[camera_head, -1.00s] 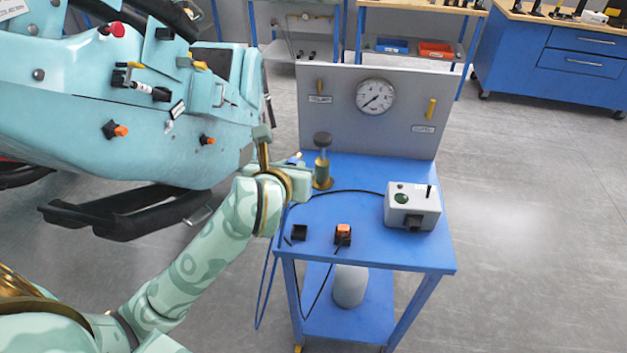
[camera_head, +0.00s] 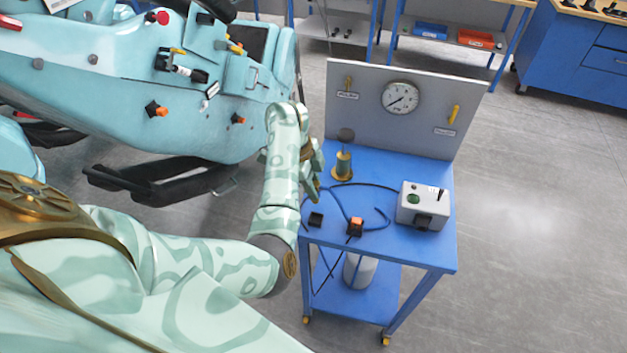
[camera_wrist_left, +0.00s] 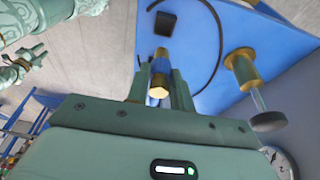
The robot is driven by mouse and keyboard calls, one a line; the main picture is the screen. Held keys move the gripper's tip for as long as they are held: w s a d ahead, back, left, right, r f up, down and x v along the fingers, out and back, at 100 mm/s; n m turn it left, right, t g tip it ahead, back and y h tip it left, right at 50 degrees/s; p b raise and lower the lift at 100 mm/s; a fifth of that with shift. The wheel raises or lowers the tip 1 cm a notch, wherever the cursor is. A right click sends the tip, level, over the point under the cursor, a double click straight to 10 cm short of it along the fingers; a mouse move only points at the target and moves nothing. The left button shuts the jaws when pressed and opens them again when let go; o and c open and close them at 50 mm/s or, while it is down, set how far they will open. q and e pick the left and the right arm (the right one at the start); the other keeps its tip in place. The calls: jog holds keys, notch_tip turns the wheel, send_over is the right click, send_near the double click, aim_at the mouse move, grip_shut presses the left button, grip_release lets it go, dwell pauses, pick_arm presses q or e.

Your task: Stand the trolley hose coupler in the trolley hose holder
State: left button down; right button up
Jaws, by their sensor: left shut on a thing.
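My left gripper (camera_head: 316,186) is over the left edge of the blue trolley top. In the head view the coupler is mostly hidden by the hand. A small black block (camera_head: 315,219), which looks like the hose holder, stands at the trolley's front left; the wrist view shows it too (camera_wrist_left: 166,23), apart from the coupler. What looks like my right gripper (camera_wrist_left: 38,54) shows small at the wrist view's left; its jaws are unclear.
A brass post with a dark knob (camera_head: 343,166) stands close right of my left gripper. A gauge panel (camera_head: 430,115) rises behind.

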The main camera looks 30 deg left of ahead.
pick_arm(q)
jog(key=shift+f, duration=0.1)
dwell(0.3)
notch_tip(320, 180, down, 6)
jog(key=b, duration=0.5)
jog(key=shift+r, duration=0.2)
dwell(0.9)
jog(key=shift+f+b, duration=0.35)
jog(key=shift+b, duration=0.1)
dwell(0.4)
jog(key=shift+f+b, duration=1.1)
jog(key=shift+f, duration=0.1)
dwell(0.3)
